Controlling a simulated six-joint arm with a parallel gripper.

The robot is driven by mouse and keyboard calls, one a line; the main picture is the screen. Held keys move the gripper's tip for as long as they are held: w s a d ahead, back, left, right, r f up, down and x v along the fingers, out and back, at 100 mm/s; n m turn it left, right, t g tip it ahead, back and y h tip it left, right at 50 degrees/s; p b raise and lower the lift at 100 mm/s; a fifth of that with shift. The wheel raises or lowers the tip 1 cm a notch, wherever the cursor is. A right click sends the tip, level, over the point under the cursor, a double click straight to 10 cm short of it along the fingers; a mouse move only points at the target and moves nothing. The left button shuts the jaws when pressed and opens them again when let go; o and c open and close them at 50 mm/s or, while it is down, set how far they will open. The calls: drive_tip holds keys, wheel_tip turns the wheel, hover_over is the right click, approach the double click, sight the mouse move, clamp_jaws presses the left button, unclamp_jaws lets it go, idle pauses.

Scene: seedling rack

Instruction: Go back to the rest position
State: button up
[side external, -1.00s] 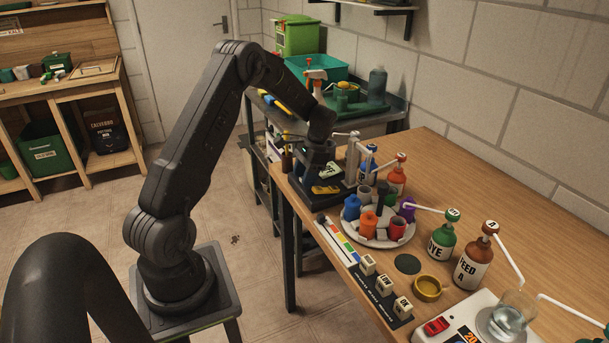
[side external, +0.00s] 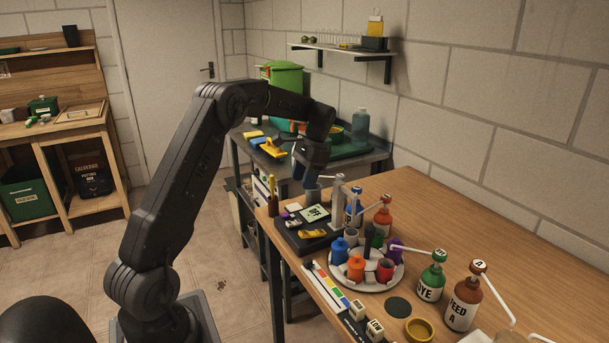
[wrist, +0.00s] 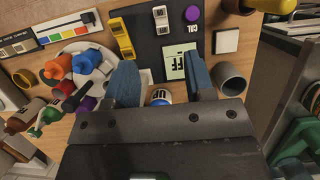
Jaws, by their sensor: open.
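My gripper (side external: 312,158) hangs in the air above the black instrument base at the far end of the wooden bench. In the wrist view my gripper (wrist: 162,82) shows two blue-grey fingers spread apart with nothing held between them. Below is the black base (side external: 288,238) with a pale display (side external: 315,212) reading OFF; the display also shows in the wrist view (wrist: 174,64). A grey cup (side external: 312,193) stands below my gripper in the side view and beside the right finger in the wrist view (wrist: 232,77). My fingers appear clear of everything.
A round white carousel (side external: 352,284) holds several coloured cups. Pump bottles, such as a green one (side external: 431,283) and a brown one (side external: 464,303), stand to the right. Behind is a side table with a green bin (side external: 287,80).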

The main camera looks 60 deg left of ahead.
drive_tip(key=shift+w+r, duration=0.1)
drive_tip(key=shift+r, duration=0.35)
drive_tip(key=s+d+r+t+y, duration=0.1)
drive_tip(key=s+d+r+t, duration=0.15)
drive_tip(key=d+r, duration=0.4)
drive_tip(key=s+d+r+t, duration=0.2)
drive_tip(key=s+d+r, duration=0.2)
drive_tip(key=d, duration=0.5)
drive_tip(key=s+d+f+t+h, duration=0.1)
drive_tip(key=s+d+t, duration=0.4)
drive_tip(key=s+d, duration=0.8)
drive_tip(key=shift+s+d+f, duration=0.2)
drive_tip(key=shift+s+f, duration=0.3)
drive_tip(key=shift+s, duration=0.6)
